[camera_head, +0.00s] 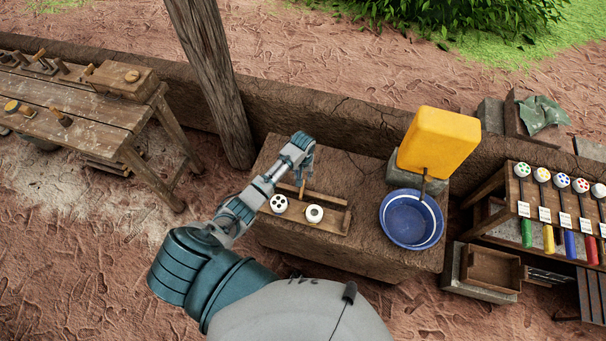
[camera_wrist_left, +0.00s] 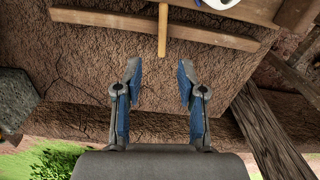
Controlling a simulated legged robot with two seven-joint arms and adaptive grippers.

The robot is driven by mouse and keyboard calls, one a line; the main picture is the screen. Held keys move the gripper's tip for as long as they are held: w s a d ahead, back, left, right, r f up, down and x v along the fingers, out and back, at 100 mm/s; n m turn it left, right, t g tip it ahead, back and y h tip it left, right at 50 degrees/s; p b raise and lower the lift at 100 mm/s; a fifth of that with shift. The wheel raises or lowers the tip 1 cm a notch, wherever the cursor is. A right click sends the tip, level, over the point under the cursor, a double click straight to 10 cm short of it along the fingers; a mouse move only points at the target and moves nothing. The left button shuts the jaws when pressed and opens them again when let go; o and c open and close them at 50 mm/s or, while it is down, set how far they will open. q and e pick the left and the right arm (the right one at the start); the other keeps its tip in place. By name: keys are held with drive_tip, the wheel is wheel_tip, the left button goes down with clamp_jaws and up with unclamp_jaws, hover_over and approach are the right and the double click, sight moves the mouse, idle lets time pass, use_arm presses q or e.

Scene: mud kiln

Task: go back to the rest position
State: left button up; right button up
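My left gripper (camera_head: 307,160) is over the brown mud block, just beyond the far edge of the wooden tray (camera_head: 333,218). In the left wrist view my left gripper (camera_wrist_left: 159,82) is open, with blue pads apart and nothing between them. A thin wooden stick (camera_wrist_left: 162,30) lies across the tray's rim in front of the fingers, apart from them. Two white round pieces sit at the tray: one with dark dots (camera_head: 279,204) and one with a single centre (camera_head: 314,214). My right gripper is not in view.
A blue basin (camera_head: 411,219) stands right of the tray, below a yellow container (camera_head: 438,141). A wooden post (camera_head: 212,80) rises behind my left arm. A workbench (camera_head: 95,115) stands at left; a rack of colour-handled tools (camera_head: 560,213) stands at right.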

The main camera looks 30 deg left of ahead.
use_arm(q)
drive_tip(key=shift+a, duration=0.1)
drive_tip(key=s+d+m+t, duration=0.1)
drive_tip(key=s+d+m, duration=0.1)
drive_tip(key=s+d, duration=0.35)
drive_tip(key=s+d+m, duration=0.2)
drive_tip(key=s, duration=0.6)
drive_tip(key=s+d+r+m+t, duration=0.1)
drive_tip(key=s+r, duration=0.3)
drive_tip(key=s, duration=0.3)
drive_tip(key=s+r+m+t, duration=0.1)
drive_tip(key=s+r, duration=0.4)
drive_tip(key=s, duration=0.1)
drive_tip(key=s+f+g, duration=0.1)
drive_tip(key=s+f, duration=0.1)
drive_tip(key=f, duration=1.2)
drive_tip(key=s+f, duration=0.2)
drive_tip(key=f, duration=1.3)
drive_tip(key=s+a+f+g, duration=0.1)
drive_tip(key=s+a+f, duration=0.1)
drive_tip(key=s+f, duration=1.1)
drive_tip(key=s, duration=0.3)
drive_tip(key=shift+a+f+m, duration=0.3)
